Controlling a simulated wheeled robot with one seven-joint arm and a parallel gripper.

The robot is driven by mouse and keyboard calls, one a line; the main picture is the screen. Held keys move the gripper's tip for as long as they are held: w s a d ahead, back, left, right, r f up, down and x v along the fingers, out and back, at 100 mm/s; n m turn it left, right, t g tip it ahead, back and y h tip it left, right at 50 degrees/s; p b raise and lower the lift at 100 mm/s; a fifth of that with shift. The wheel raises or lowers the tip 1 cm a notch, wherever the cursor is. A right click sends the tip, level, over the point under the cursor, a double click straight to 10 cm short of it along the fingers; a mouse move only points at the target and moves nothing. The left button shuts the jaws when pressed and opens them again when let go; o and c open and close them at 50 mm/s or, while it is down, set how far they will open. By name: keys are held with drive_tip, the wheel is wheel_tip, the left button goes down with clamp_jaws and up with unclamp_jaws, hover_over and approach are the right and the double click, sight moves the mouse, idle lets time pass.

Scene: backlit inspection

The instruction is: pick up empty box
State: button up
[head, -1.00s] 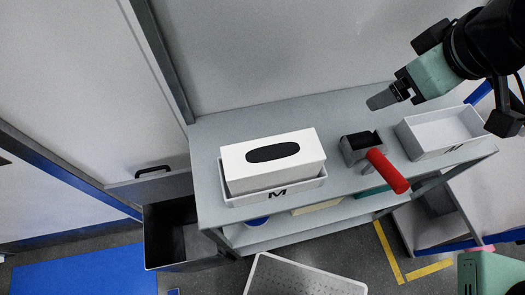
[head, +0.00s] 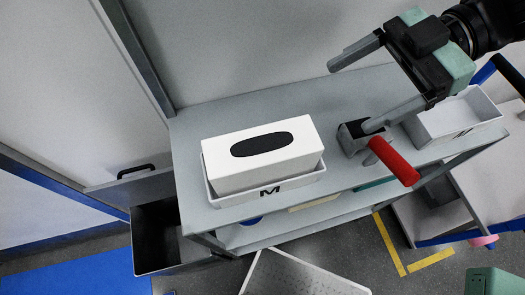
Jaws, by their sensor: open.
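A white box with a dark oval opening in its top (head: 225,178) sits in a shallow pale tray marked M (head: 268,192) on the left part of the grey bench. No contents show through the dark opening. My gripper (head: 352,95) comes in from the upper right, its two fingers spread wide and nothing between them. It is above the bench, to the right of the white box and apart from it. The lower fingertip overlaps a small dark open box in the picture; I cannot tell if they touch.
The small dark box (head: 347,141) stands right of the white box, beside a red-handled tool (head: 393,161). A second pale tray (head: 460,115) sits at the bench's right end. A dark open drawer (head: 157,235) is at the lower left. The bench (head: 235,115) is bare behind the white box.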

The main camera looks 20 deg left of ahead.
drive_tip(key=p, duration=0.1)
approach(268, 143)
drive_tip(key=x, duration=0.5)
drive_tip(key=shift+a, duration=0.45)
drive_tip(key=shift+d+p+x, duration=0.25)
drive_tip(key=shift+p+x, duration=0.45)
drive_tip(key=shift+x, duration=2)
drive_tip(key=shift+s+f, duration=0.1)
drive_tip(key=shift+s, duration=0.1)
drive_tip(key=c, duration=1.1)
